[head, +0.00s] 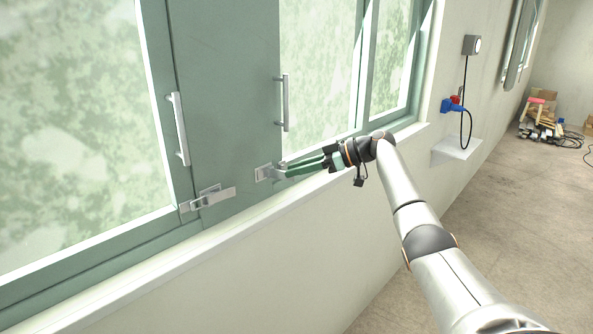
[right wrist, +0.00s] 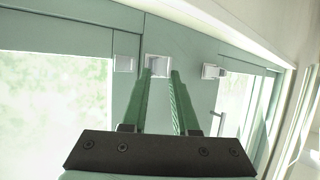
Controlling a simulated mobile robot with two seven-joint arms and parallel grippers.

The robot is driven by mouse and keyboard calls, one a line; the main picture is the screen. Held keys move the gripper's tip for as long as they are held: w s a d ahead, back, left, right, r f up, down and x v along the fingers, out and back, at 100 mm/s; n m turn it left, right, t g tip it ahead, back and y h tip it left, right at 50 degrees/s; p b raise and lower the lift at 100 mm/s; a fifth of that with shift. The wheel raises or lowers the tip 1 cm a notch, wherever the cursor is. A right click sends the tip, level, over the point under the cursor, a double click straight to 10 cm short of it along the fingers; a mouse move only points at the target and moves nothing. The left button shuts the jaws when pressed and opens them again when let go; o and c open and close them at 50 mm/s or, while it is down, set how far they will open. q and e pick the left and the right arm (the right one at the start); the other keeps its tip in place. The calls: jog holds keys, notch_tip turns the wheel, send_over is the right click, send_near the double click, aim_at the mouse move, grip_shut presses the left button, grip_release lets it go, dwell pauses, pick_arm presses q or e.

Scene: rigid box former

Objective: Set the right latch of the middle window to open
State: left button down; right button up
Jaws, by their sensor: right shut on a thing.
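The middle window has a green-grey panel (head: 228,90) with two upright handles. Its right latch (head: 265,172) is a small grey metal fitting at the panel's lower right corner; its lever reaches right, between my fingers. My right gripper (head: 284,171) has long green fingers and is shut on that latch's lever. In the right wrist view, which looks upside down, the right latch (right wrist: 157,64) shows between the fingertips of my gripper (right wrist: 161,73). The fingertips partly hide the lever, so its exact angle is hard to tell. My left gripper is not in view.
The left latch (head: 208,200) sits at the panel's lower left, with its bar slanting right and up. A white sill (head: 180,257) runs below. To the right are a wall socket with blue plug (head: 455,106), a small shelf (head: 457,151) and floor clutter (head: 541,122).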

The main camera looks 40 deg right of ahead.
jog(key=shift+d, duration=0.1)
dwell(0.3)
jog(key=shift+s+a+b+v, duration=0.15)
jog(key=shift+b+v, duration=0.1)
jog(key=shift+v, duration=1.15)
jog(key=shift+s+a+b+v, duration=0.1)
jog(key=shift+a+b+v, duration=0.1)
jog(key=shift+v, duration=1.2)
jog(key=shift+d, duration=0.1)
jog(key=s+d+b, duration=0.4)
jog(key=s, duration=0.3)
jog(key=shift+s+d, duration=0.1)
jog(key=shift+s, duration=0.05)
